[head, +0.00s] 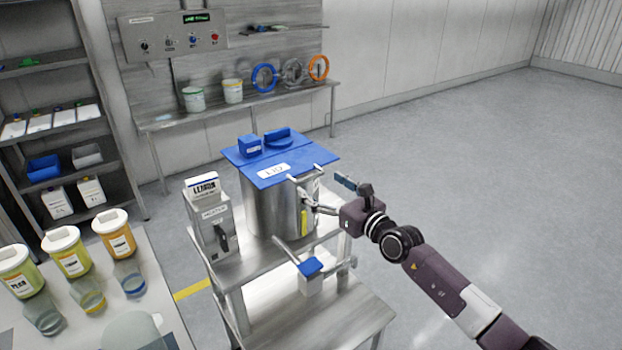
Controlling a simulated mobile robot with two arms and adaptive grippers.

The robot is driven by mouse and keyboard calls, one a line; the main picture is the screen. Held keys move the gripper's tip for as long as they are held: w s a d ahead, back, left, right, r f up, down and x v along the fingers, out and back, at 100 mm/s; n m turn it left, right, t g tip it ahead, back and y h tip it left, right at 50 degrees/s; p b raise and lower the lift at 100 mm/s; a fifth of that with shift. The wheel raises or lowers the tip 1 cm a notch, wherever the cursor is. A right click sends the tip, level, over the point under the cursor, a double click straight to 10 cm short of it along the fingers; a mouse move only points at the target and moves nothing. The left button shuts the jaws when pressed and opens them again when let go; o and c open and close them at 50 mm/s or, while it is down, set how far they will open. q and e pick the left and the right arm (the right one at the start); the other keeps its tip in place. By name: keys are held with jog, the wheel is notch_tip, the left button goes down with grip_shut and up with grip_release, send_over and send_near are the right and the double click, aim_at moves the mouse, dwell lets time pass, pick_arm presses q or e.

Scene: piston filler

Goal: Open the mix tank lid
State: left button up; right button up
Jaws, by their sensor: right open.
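The mix tank (268,208) is a steel vessel on a metal stand in the middle of the head view. Its blue lid (300,159) lies flat across the top, with a white label and blue fittings on it. A metal bar handle (305,175) is at the lid's front right edge. My right gripper (325,195) is open at the right of the tank, just below and beside the handle. Its fingers are small in the picture, and I cannot tell whether they touch the handle. My left gripper is not in view.
A spout with a blue-topped part (311,272) juts out in front. A table with jars (118,235) and cups is at lower left. The floor (470,170) on the right is clear.

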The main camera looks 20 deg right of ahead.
aim_at(313, 178)
jog(key=shift+b+x, duration=0.3)
jog(key=shift+x, duration=2.15)
jog(key=shift+c, duration=0.4)
jog(key=c, duration=1.3)
jog(key=shift+r, duration=0.1)
